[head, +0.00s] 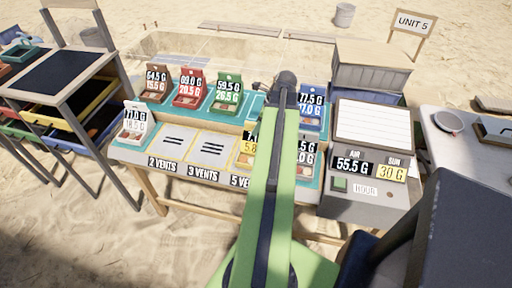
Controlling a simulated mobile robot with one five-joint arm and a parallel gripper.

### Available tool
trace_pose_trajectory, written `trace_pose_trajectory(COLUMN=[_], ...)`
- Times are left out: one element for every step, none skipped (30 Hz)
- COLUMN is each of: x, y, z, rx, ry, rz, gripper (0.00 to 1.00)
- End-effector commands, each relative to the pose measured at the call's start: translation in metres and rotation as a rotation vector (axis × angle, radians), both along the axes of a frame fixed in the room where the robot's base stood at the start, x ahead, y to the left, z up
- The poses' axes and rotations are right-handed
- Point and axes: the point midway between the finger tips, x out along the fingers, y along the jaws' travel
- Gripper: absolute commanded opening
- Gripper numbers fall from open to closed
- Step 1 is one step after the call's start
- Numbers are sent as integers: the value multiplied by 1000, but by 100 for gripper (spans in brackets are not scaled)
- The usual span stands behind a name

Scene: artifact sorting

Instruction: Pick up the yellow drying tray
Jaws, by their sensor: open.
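A small yellow tray (245,147) with a black-and-yellow weight card stands on the bench's front row, at the right end of the vent squares. My green arm crosses in front of it and hides its right part and part of its figures. A larger yellow, drawer-like tray (88,104) sits in the wooden rack at the left. My arm reaches up over the bench to a dark joint near the blue tray. My gripper's fingers cannot be made out, and I see nothing held.
Brown (157,84), red (189,88), green (228,92) and blue (312,107) trays stand along the back row. A white tray (134,122) stands at the front left. The marked squares (176,143) are bare. A grey scale box (366,165) stands right of my arm.

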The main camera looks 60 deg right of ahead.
Motion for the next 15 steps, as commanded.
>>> trace_pose_trajectory(x=[0,0,0,0,0,0,0,0,0,0,0,0,0,0,0], y=[0,0,0,0,0,0,0,0,0,0,0,0,0,0,0], z=[-1,-1,-2,-2,-3,-4,-4,-4,-5,-5,-5,-5,-5,-5,-5], rx=[0,0,0,0,0,0,0,0,0,0,0,0,0,0,0], ry=[0,0,0,0,0,0,0,0,0,0,0,0,0,0,0], rz=[0,0,0,0,0,0,0,0,0,0,0,0,0,0,0], gripper=[44,44,44,44,44,44,44,44,44,44,44,44,44,44,44])
